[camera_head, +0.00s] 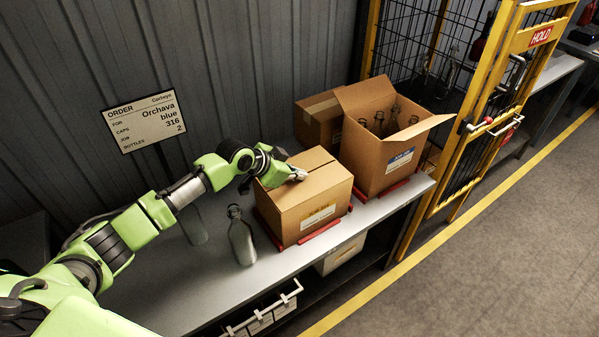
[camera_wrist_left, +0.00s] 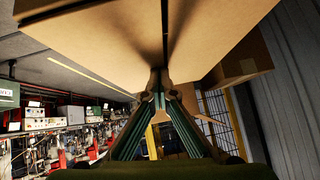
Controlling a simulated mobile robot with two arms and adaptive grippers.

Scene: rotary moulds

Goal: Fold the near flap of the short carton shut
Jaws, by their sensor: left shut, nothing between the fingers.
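In the left wrist view, the fingertips (camera_wrist_left: 160,78) are close to the cardboard flaps (camera_wrist_left: 105,40) at the dark seam. I cannot tell whether they touch. The gripper and wrist hide part of the carton's top. My right gripper is not in view.
A taller open carton (camera_head: 382,178) with several bottles stands right of the short one, flaps spread. Another brown box (camera_head: 318,122) sits behind. A clear bottle (camera_head: 241,238) stands left of the short carton. A yellow-framed cage door (camera_head: 470,150) is at right.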

